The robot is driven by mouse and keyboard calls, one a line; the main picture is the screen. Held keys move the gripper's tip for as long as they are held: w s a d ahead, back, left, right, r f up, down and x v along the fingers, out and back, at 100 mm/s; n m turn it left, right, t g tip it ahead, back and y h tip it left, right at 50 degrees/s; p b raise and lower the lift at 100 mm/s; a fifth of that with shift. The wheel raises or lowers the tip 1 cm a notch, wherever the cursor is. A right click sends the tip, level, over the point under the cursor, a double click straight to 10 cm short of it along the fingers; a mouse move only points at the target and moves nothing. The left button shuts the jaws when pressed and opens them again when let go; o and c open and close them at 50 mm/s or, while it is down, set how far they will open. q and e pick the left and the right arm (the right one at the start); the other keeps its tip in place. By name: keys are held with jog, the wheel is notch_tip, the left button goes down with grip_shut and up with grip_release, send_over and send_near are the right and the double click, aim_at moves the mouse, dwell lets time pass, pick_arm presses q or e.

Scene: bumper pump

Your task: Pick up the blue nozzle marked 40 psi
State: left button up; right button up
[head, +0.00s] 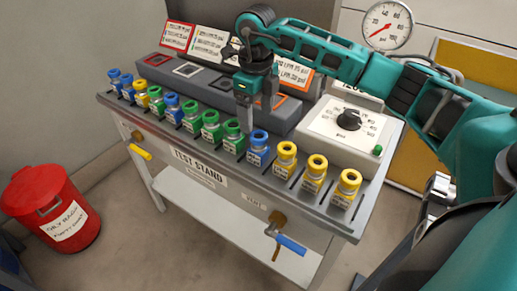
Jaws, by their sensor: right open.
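Several blue, green and yellow nozzles stand upright in a row along the front of the test stand (272,190). Blue ones are at the far left end (115,77), beside it (127,87), near the middle (173,108), and right of the greens (259,147). Each has a small white label; the print is too small to read, so I cannot tell which is 40 psi. My right gripper (252,115) points down, open and empty, behind the rightmost green nozzle (233,136) and the blue one right of it. My left gripper is not in view.
Behind the row is a grey block (205,88) with square sockets and sign cards. A white dial box (349,132) stands right. A pressure gauge (387,25) hangs on the wall. A red bin (50,207) stands on the floor left. Yellow and blue valve handles project from the front.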

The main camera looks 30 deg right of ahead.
aim_at(257, 134)
notch_tip(257, 134, down, 6)
jog(key=shift+f, duration=0.25)
jog(key=shift+s+d+f, duration=0.15)
jog(key=shift+f, duration=2.5)
jog(key=shift+c, duration=0.4)
jog(key=c, duration=1.1)
jog(key=shift+c, duration=0.2)
jog(key=shift+r, duration=0.2)
